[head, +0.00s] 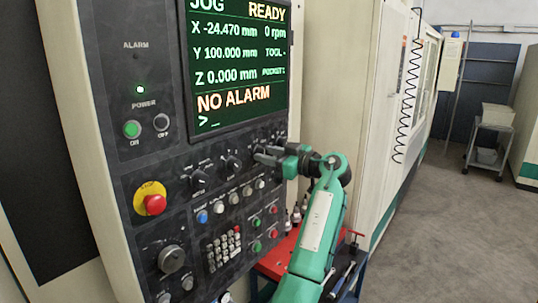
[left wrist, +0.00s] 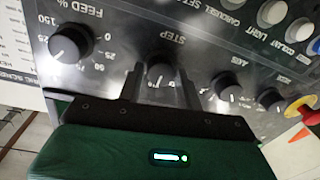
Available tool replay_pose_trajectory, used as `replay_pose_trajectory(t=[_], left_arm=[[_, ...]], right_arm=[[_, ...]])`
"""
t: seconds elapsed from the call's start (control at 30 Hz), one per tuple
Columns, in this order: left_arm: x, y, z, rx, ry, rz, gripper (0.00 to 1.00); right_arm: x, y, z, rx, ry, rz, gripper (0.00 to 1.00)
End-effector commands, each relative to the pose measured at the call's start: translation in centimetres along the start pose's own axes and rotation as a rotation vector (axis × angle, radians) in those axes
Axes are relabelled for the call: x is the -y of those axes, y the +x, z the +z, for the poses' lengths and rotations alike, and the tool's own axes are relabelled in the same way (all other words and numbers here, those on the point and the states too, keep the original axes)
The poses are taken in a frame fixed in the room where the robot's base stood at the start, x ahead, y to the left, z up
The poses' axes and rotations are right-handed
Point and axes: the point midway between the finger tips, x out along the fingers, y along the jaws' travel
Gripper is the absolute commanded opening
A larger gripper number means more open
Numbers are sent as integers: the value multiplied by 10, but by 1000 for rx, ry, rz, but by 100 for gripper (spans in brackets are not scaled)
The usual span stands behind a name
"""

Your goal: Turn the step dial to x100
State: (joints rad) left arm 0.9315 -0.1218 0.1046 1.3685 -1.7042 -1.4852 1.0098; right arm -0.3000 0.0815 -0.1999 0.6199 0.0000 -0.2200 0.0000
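The STEP dial (left wrist: 160,74) is a black round knob on the dark control panel (head: 222,200). In the left wrist view it appears upside down, under its STEP label, with part of its scale lettering hidden. My left gripper (left wrist: 161,92) is at this dial, one dark finger on each side of the knob, with visible gaps between fingers and knob. In the head view my left gripper (head: 262,155) reaches the panel from the right and covers the STEP dial. Which scale mark the dial points to cannot be read. My right gripper is not in view.
The FEED % dial (left wrist: 70,43) and the AXIS dial (left wrist: 228,92) sit on either side of the STEP dial. A red emergency stop (head: 155,204), push buttons and a keypad (head: 222,250) are lower on the panel. The screen (head: 238,60) above reads JOG, READY, NO ALARM.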

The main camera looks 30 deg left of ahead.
Motion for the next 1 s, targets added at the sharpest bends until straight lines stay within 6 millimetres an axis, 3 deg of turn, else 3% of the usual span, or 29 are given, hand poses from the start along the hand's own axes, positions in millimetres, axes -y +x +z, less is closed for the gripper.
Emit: replay_pose_trajectory(t=[0.03, 0.13, 0.57, 1.0], left_arm=[[0, 0, 0, 0, 0, 0, 25], [0, 0, 0, 0, 0, 0, 8], [0, 0, 2, -7, 92, 1, 8], [0, 0, 3, -31, 444, 5, 8]], right_arm=[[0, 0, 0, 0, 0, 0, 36], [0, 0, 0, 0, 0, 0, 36], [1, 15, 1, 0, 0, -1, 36], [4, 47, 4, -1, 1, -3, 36]])
